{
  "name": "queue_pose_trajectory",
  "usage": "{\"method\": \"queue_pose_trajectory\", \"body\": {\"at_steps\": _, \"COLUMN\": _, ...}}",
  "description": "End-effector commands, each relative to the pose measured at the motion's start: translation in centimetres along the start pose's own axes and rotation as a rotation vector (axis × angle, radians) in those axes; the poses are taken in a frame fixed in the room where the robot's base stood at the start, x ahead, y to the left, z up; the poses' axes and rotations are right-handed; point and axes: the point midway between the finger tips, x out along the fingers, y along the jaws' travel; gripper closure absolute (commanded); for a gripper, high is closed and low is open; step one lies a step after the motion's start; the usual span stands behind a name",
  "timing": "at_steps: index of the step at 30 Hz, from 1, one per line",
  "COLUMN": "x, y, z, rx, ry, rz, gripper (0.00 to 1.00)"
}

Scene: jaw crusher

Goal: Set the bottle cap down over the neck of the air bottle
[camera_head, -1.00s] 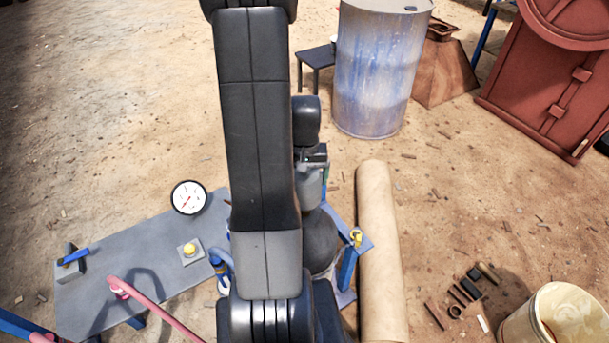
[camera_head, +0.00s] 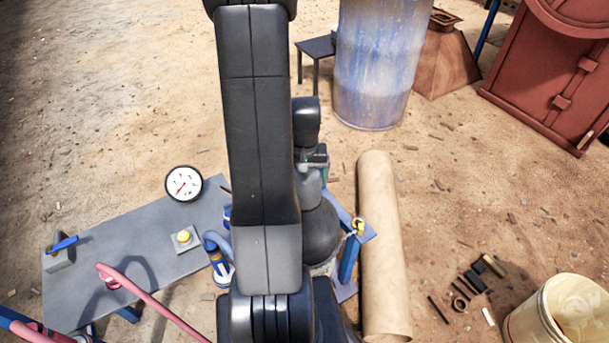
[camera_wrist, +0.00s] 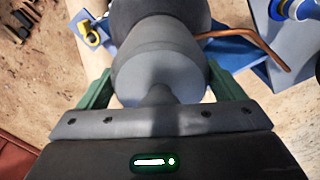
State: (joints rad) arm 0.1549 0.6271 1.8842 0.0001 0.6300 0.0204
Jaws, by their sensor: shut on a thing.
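The bottle cap, a grey cylinder (camera_wrist: 160,60) with a small knob on its near end, is between the green fingers of my gripper (camera_wrist: 162,90) in the wrist view. The gripper is shut on it. In the head view the cap (camera_head: 309,188) shows partly beside my arm, just above the dark rounded top of the air bottle (camera_head: 322,232). The dark bottle (camera_wrist: 150,10) also shows beyond the cap in the wrist view. The neck is hidden, so I cannot tell whether the cap is around it or only over it.
A blue stand (camera_head: 350,258) with a yellow fitting is right of the bottle. A grey bench (camera_head: 135,240) with a gauge (camera_head: 183,183) is on the left, a pink hose (camera_head: 150,298) in front. A tan roll (camera_head: 383,240) lies on the right. A blue drum (camera_head: 375,65) stands behind.

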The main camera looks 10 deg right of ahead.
Motion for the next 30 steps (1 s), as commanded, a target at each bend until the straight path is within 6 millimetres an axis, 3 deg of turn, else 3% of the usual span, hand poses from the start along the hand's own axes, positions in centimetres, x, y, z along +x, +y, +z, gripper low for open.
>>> {"method": "queue_pose_trajectory", "body": {"at_steps": 11, "x": 0.3, "y": 0.0, "z": 0.0, "rx": 0.000, "ry": 0.001, "rz": 0.000, "gripper": 0.44}}
{"method": "queue_pose_trajectory", "body": {"at_steps": 12, "x": 0.3, "y": 0.0, "z": 0.0, "rx": 0.000, "ry": 0.001, "rz": 0.000, "gripper": 0.05}}
{"method": "queue_pose_trajectory", "body": {"at_steps": 13, "x": 0.3, "y": 0.0, "z": 0.0, "rx": 0.000, "ry": 0.001, "rz": 0.000, "gripper": 0.00}}
{"method": "queue_pose_trajectory", "body": {"at_steps": 23, "x": -0.2, "y": 0.0, "z": 0.0, "rx": 0.000, "ry": 0.001, "rz": 0.000, "gripper": 0.00}}
{"method": "queue_pose_trajectory", "body": {"at_steps": 30, "x": -4.1, "y": 0.0, "z": -0.1, "rx": 0.000, "ry": 0.007, "rz": 0.000, "gripper": 0.00}}
